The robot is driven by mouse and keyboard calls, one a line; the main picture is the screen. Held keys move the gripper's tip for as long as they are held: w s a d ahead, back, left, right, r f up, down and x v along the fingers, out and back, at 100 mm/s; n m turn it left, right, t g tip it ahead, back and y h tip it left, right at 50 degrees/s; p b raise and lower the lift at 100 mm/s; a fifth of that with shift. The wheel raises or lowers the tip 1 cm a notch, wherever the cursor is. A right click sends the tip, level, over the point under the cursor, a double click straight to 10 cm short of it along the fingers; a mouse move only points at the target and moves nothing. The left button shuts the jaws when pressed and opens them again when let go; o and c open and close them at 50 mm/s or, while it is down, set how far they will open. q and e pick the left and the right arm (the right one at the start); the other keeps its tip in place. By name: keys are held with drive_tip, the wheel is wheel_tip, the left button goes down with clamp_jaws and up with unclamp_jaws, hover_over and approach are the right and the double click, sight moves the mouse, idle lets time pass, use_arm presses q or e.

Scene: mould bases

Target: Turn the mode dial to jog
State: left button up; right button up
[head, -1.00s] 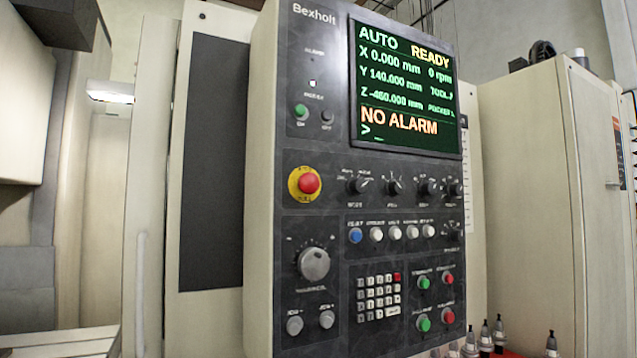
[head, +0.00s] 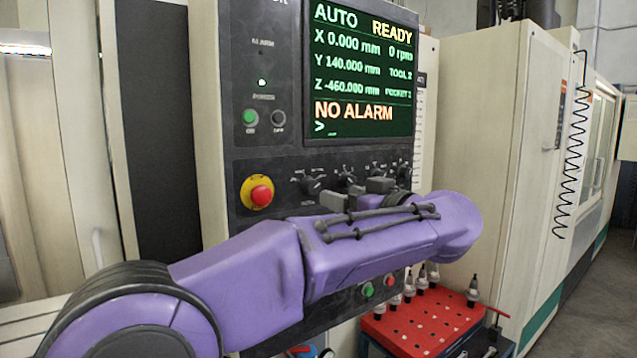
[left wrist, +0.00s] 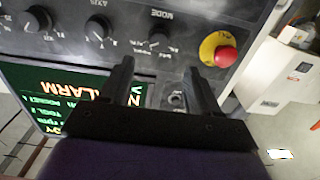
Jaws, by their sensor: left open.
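The mode dial (head: 313,185) is a dark knob on the control panel, right of the emergency stop. In the left wrist view, the mode dial (left wrist: 159,38) appears upside down with its MODE label, and which mark it points to is too small to read. My left gripper (head: 357,197) is in front of the panel's dial row, partly hidden by its own arm. In the left wrist view its two dark fingers (left wrist: 160,68) are apart with nothing between them, and the dial shows just beyond the tips. My right gripper is not in view.
The screen (head: 361,70) reads AUTO, READY and NO ALARM. A red emergency stop on a yellow ring (head: 258,193) sits left of the dial. More dials (head: 347,176) are to its right. A red tool tray (head: 415,320) with holders stands at the lower right.

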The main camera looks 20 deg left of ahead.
sight(314, 189)
use_arm(q)
drive_tip(key=p+x, duration=0.2)
drive_tip(key=x, duration=0.6)
drive_tip(key=shift+w+p, duration=0.15)
drive_tip(key=shift+p, duration=0.25)
drive_tip(key=shift+w+a+f, duration=0.15)
drive_tip(key=shift+w+a, duration=0.2)
drive_tip(key=shift+a, duration=0.2)
drive_tip(key=shift+w, duration=0.1)
drive_tip(key=shift+c, duration=0.3)
drive_tip(key=c, duration=1)
